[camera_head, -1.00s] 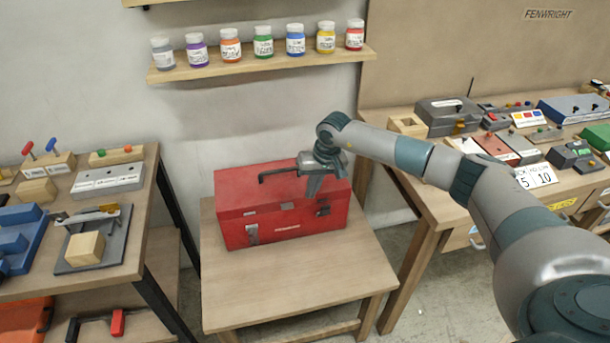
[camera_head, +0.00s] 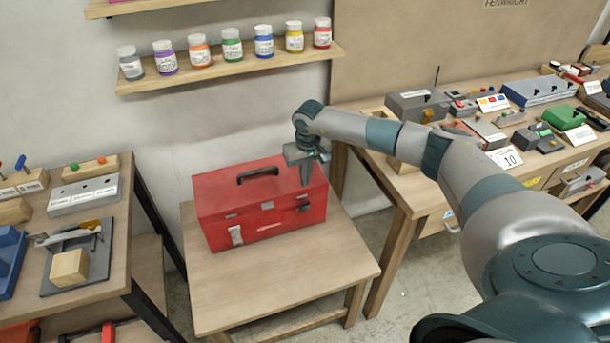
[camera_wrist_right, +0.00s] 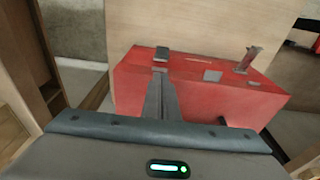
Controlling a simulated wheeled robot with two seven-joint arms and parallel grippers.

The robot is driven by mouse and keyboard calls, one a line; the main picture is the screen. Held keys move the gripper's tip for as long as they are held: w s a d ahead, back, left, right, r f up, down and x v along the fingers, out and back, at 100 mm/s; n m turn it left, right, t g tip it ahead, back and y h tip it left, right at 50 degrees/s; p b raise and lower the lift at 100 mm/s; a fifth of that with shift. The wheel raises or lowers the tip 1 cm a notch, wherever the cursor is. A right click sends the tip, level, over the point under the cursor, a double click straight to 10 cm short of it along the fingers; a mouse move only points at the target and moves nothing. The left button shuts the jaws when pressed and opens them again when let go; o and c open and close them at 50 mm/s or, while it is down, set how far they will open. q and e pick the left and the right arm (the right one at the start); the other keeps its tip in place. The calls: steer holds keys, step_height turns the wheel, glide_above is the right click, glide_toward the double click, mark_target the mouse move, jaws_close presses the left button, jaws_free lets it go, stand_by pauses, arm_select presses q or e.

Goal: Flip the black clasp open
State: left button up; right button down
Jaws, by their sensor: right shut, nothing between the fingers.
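The red toolbox (camera_head: 225,215) stands shut on a small wooden table. The black clasp (camera_head: 303,207) is on the right part of its front face, and it also shows in the right wrist view (camera_wrist_right: 162,54). A silver latch (camera_head: 236,236) is on the front's left part. My right gripper (camera_head: 305,183) points down over the box's front right, shut and empty. In the right wrist view its fingertips (camera_wrist_right: 160,72) lie just short of the black clasp; I cannot tell whether they touch it. My left gripper is not in view.
The toolbox's black handle (camera_head: 258,175) stands up on the lid. A shelf (camera_head: 230,70) with several paint jars hangs on the wall behind. Benches with latch and switch boards stand left and right. The small table's front (camera_head: 290,275) is clear.

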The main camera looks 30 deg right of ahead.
mark_target(304, 193)
steer(key=f, duration=0.2)
steer(key=f+p, duration=0.1)
steer(key=f, duration=0.2)
steer(key=w+f+p, duration=0.1)
steer(key=f, duration=0.1)
steer(key=shift+d+f, duration=0.1)
steer(key=shift+f, duration=0.25)
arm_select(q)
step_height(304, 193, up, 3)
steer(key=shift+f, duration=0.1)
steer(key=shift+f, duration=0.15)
arm_select(e)
steer(key=shift+f, duration=0.1)
